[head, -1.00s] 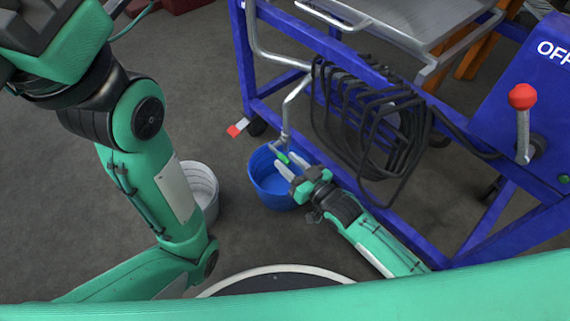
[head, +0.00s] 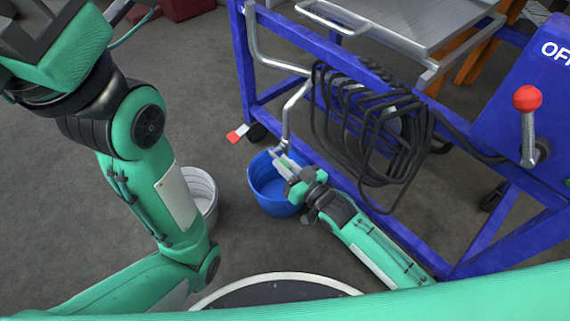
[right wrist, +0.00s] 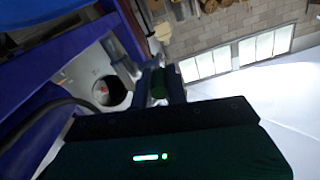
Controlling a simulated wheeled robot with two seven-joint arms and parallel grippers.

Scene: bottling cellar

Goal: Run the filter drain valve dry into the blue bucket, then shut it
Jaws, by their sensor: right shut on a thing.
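The blue bucket (head: 262,194) stands on the floor under the end of the silver drain pipe (head: 286,118), at the frame's left lower corner. My right gripper (head: 281,161) is over the bucket's right rim, at the pipe's lower end. It is shut on the valve handle, which the fingers mostly hide in the head view. In the right wrist view a dark green piece of the handle (right wrist: 158,83) shows between the fingers (right wrist: 160,88). I cannot make out any stream from the pipe, or the level in the bucket. My left arm shows at the left, but its gripper does not.
A white bucket (head: 206,190) stands left of the blue one, partly behind my left arm. A coiled black hose (head: 375,135) hangs on the blue frame (head: 455,262). A red-knobbed lever (head: 527,98) is at the right. Open floor lies left of the frame.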

